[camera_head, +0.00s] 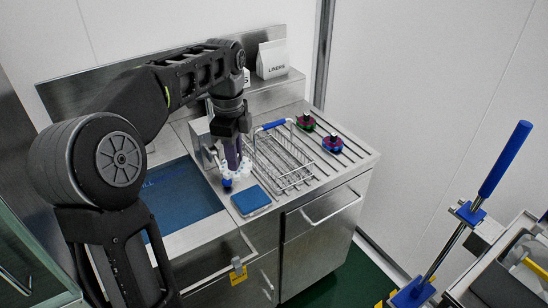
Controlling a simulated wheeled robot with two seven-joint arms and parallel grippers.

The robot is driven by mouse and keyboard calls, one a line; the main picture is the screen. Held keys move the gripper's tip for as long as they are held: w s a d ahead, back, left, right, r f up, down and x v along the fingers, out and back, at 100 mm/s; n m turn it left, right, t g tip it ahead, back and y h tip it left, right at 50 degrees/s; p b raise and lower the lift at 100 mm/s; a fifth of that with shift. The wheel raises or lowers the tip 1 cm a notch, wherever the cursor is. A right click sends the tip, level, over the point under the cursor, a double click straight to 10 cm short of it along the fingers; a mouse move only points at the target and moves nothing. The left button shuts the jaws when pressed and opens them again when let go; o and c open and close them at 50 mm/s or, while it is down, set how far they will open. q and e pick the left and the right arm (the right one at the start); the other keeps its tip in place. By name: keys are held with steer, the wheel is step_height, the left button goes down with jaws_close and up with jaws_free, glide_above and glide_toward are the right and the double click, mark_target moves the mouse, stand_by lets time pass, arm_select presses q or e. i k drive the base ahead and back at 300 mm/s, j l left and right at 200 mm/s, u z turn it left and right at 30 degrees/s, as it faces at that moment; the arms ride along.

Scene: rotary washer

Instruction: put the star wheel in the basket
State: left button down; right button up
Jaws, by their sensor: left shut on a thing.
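The star wheel looks like a small white scalloped disc (220,167) with blue parts below it. My left gripper (231,160) comes down from above and is shut on it, partly hiding it. The wheel is just left of the wire basket (291,176), which stands on the slatted steel worktop and has a blue handle. I cannot tell whether the wheel touches the surface under it. My right gripper is out of view.
A blue square block (250,200) lies in front of the basket. Two small coloured knob-like parts, one red and green (306,122) and one blue and red (332,144), stand right of it. A blue-bottomed sink (180,195) is to the left. A white bag (272,59) stands on the back shelf.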

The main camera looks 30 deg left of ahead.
mark_target(265, 150)
steer(key=i+j, duration=0.25)
steer(key=i, duration=0.2)
steer(key=i+j, duration=0.25)
steer(key=i, duration=0.25)
